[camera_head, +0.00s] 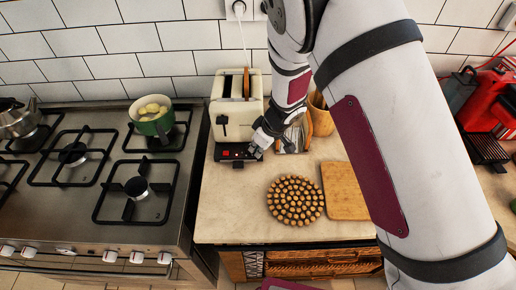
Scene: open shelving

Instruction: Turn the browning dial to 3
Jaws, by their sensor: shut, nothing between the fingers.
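A cream toaster (228,121) stands on the counter against the tiled wall, with a slice of bread in its slot. Its dark base panel (226,152) faces the front and carries a small red part (238,164). My gripper (256,152) is shut and empty at the right end of this panel. It covers that end, so the browning dial and its setting cannot be made out. I cannot tell whether the fingertips touch the toaster.
A gas stove (105,215) with a green pot (150,120) is on the left. A round cork trivet (295,200) and a wooden board (344,190) lie in front. A wooden container (320,119) stands right of the toaster; a red machine (490,100) is far right. Bare counter (230,205) lies before the toaster.

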